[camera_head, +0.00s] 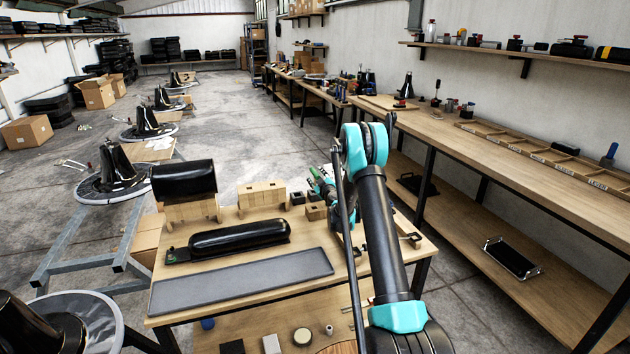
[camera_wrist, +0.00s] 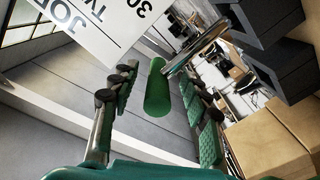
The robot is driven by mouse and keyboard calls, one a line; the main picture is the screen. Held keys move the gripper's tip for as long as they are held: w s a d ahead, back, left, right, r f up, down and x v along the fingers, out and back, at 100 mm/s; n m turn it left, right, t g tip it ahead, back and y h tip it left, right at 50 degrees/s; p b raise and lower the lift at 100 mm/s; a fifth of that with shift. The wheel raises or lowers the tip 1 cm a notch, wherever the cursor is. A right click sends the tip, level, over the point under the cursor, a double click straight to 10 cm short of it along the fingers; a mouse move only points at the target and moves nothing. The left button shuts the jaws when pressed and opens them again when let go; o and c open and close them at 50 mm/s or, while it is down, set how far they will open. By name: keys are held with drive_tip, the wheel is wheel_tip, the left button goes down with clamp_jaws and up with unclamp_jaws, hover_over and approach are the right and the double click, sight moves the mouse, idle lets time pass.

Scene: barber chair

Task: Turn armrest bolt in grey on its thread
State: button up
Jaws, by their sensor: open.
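My gripper (camera_wrist: 158,82) shows in the wrist view with its two green-padded fingers spread apart. A green cylinder (camera_wrist: 157,92) appears in the gap between them, with space on both sides; I cannot tell how far off it is. A shiny metal rod (camera_wrist: 190,57) runs up and to the right near its top. In the head view my gripper (camera_head: 323,188) is over the right part of the worktable, partly behind my arm. A black padded armrest (camera_head: 240,238) lies on that table, left of my gripper. I cannot make out a grey bolt.
A grey mat (camera_head: 240,282) lies along the worktable's near edge. A black pad (camera_head: 184,180) on a wooden stand and wooden blocks (camera_head: 261,194) stand behind the armrest. Dark blocks (camera_wrist: 262,25) are close to the right finger. A long bench (camera_head: 480,150) runs along the right wall.

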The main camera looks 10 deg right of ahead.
drive_tip(key=shift+w+a, duration=0.1)
drive_tip(key=shift+w, duration=0.55)
clamp_jaws()
drive_tip(key=shift+r, duration=0.1)
